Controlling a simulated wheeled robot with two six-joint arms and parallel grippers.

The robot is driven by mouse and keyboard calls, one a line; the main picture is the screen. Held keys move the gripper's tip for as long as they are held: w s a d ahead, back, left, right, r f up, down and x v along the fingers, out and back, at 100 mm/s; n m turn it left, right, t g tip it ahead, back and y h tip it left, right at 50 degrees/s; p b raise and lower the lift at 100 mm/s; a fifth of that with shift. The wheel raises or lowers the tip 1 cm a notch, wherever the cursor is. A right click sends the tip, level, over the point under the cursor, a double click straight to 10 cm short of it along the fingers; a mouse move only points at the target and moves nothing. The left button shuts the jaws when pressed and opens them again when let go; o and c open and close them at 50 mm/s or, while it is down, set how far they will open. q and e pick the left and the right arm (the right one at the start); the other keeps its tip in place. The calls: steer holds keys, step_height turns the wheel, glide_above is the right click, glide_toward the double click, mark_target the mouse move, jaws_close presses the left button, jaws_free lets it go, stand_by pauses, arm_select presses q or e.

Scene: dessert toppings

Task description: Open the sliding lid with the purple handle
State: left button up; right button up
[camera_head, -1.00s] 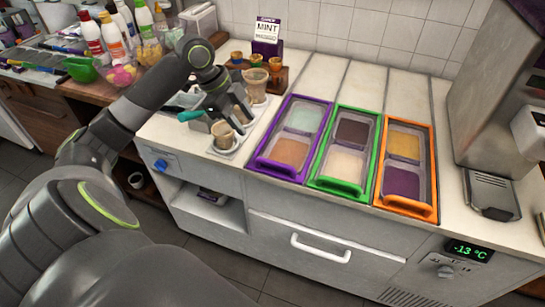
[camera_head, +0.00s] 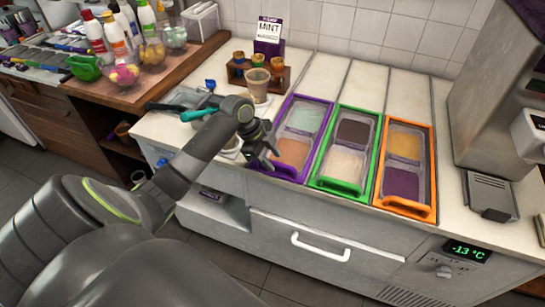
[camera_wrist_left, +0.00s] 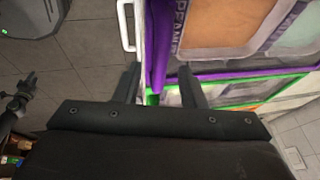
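The purple-framed sliding lid (camera_head: 281,111) is the leftmost of three framed lids set in the counter, with tubs showing mint and orange-brown fillings through it. Its purple handle (camera_head: 289,175) runs along the front edge, partly hidden by my gripper. In the left wrist view the purple handle (camera_wrist_left: 158,55) lies just ahead of and partly between the fingers. My left gripper (camera_head: 270,160) is at the front left corner of the purple frame, with its fingers apart (camera_wrist_left: 158,85). I cannot tell whether a finger touches the handle.
A green-framed lid (camera_head: 318,181) and an orange-framed lid (camera_head: 431,160) sit to the right. A paper cup (camera_head: 257,85) stands behind the gripper near a wooden rack (camera_head: 279,78). A white drawer handle (camera_head: 320,248) juts from the front below.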

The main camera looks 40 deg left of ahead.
arm_select(q)
steer(key=shift+w+d+f, duration=0.1)
steer(key=shift+f, duration=0.25)
steer(key=shift+c, duration=0.5)
jaws_close()
